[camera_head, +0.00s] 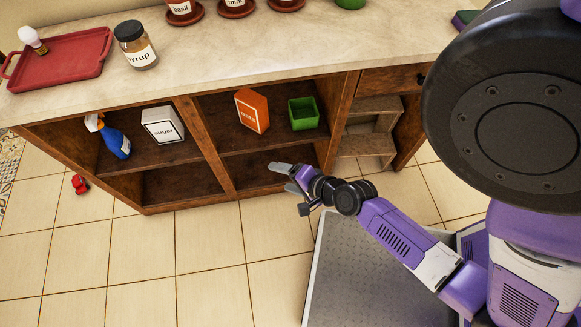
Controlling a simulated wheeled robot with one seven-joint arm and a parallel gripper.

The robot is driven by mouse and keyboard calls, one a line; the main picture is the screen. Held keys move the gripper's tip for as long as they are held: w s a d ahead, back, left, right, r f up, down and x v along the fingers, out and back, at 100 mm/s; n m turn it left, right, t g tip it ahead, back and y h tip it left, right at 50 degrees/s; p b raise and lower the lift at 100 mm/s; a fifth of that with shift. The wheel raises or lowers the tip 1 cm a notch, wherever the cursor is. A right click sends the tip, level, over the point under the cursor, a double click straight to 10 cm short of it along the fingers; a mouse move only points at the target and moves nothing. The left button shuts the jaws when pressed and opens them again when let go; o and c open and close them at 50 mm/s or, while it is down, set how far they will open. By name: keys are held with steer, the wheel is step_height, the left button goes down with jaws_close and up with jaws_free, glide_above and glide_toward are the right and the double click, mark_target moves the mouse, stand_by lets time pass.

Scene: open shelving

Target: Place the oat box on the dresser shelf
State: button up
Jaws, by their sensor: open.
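An orange box (252,111) with a white label stands slightly turned on the upper shelf of the dresser's middle compartment. Its lettering is too small to read surely, but it looks like the oat box. The wooden dresser (188,106) has a pale countertop and open shelves. My gripper (282,177) is open and empty, in front of the lower part of the middle compartment. It is below and to the right of the orange box, apart from it.
A green container (303,113) stands right of the orange box. A sugar box (162,125) and blue spray bottle (114,138) share the left upper shelf. A syrup jar (136,47), red tray (62,61) and pots occupy the countertop. The lower compartments look empty.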

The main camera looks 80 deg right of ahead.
steer(key=s+a+r+n+t+y+p, duration=0.1)
steer(key=s+a+r+n+t+y, duration=0.1)
steer(key=a+r+n, duration=0.6)
steer(key=s+a+r+n+t+y+p, duration=0.1)
steer(key=s+a+r+n+t+y, duration=0.1)
steer(key=a+r+n, duration=0.6)
steer(key=shift+s+a+r+n+t+p, duration=0.25)
steer(key=shift+s+r+n+t, duration=0.35)
steer(key=shift+r+n, duration=3.95)
step_height(320, 180, up, 2)
steer(key=shift+r+m, duration=0.1)
steer(key=shift+m, duration=0.95)
